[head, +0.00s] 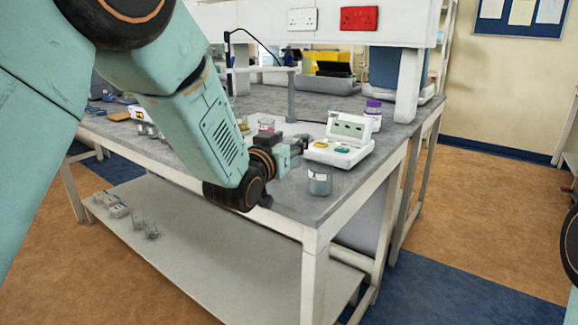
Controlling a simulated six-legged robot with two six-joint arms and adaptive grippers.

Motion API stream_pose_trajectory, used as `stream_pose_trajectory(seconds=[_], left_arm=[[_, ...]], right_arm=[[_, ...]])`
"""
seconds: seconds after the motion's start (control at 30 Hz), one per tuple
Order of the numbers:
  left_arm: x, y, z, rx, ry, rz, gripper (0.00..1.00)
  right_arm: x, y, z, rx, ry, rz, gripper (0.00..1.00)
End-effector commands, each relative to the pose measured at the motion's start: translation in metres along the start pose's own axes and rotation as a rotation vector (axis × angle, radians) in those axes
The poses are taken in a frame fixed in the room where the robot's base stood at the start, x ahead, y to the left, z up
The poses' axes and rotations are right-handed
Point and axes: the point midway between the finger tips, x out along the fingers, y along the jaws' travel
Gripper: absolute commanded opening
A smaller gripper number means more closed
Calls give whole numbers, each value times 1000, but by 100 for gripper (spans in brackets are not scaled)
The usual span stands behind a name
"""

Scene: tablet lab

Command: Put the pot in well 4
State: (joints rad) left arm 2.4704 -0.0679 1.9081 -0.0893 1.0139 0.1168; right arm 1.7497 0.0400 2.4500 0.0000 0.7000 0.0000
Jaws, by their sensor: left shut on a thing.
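My left arm comes in from the upper left and reaches over the bench. My left gripper (298,147) is low over the bench top, just left of a white instrument (343,141). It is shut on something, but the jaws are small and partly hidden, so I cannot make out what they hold. A grey, glassy jar (320,183) with a white label stands near the bench's front corner, apart from the gripper. I cannot tell whether it is the pot. No numbered well can be made out. My right gripper is not in view.
The grey bench top (300,206) is bare around the jar. A purple-lidded bottle (373,115) stands behind the instrument. A grey stand (291,95) rises behind the gripper. Small vessels (266,125) stand behind my forearm. A lower shelf (215,260) runs beneath.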

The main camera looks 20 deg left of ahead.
Motion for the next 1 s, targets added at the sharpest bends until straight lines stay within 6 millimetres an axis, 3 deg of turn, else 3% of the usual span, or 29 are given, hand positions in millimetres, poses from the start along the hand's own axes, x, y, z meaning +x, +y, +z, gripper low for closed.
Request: stream_pose_trajectory(seconds=[0.3,0.7,0.73,1.0], left_arm=[[1,-1,41,-1,1,-1,16],[1,-1,46,-1,2,-1,16],[1,-1,47,-1,1,-1,48],[1,-1,46,-1,1,0,70]], right_arm=[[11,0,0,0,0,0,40],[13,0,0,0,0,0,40],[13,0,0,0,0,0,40],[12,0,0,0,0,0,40]])
